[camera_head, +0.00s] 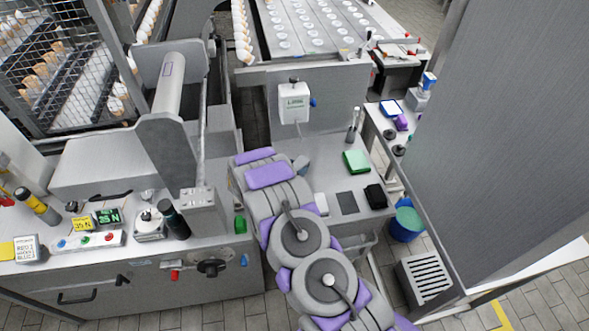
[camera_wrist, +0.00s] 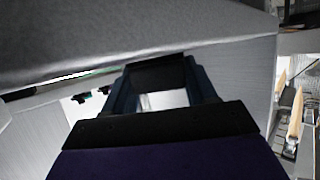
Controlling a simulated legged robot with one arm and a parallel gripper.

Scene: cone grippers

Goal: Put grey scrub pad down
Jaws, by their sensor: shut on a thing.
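My gripper (camera_wrist: 161,98) shows in the wrist view with its two dark fingers reaching forward. It is shut on a dark flat piece (camera_wrist: 157,73) across the fingertips, which I take to be the grey scrub pad; it is in shadow and its true colour is hard to tell. In the head view my arm reaches over the counter and hides the gripper and what it holds. A flat dark grey square (camera_head: 347,202) lies on the counter to the right of my arm.
A green pad (camera_head: 356,161), a black item (camera_head: 375,196) and a white block (camera_head: 321,204) lie on the counter (camera_head: 338,180) near the dark square. A blue-green bucket (camera_head: 406,224) stands at the right. A large grey surface (camera_wrist: 150,35) is close above the gripper.

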